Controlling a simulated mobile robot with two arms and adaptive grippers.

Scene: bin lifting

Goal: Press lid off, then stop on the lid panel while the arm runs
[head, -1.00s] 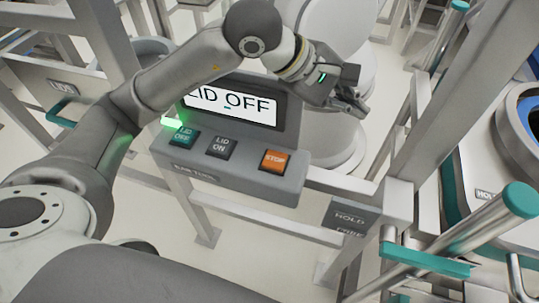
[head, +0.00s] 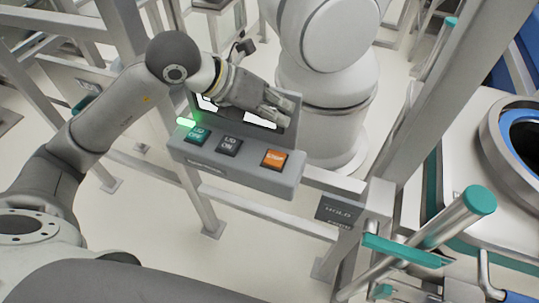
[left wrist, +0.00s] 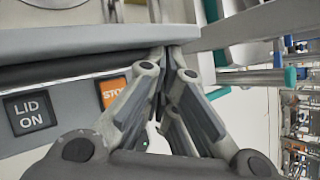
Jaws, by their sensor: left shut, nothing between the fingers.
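The lid panel (head: 232,176) is a grey box on a metal frame. It has a teal LID OFF button (head: 196,135), a dark LID ON button (head: 229,145) and an orange STOP button (head: 274,158). A green lamp (head: 186,122) glows at its left end. My left gripper (head: 284,112) is shut and empty, in front of the panel's screen (head: 262,121), hiding most of it. In the left wrist view, the fingers (left wrist: 168,62) are close to the STOP button (left wrist: 113,92); LID ON (left wrist: 29,113) shows left of it. My right gripper is not in view.
A white robot arm base (head: 322,115) stands behind the panel. A HOLD sign (head: 340,212) hangs on the frame to the right. Teal-capped rails (head: 480,200) and a bin with a round opening (head: 522,135) are at the right.

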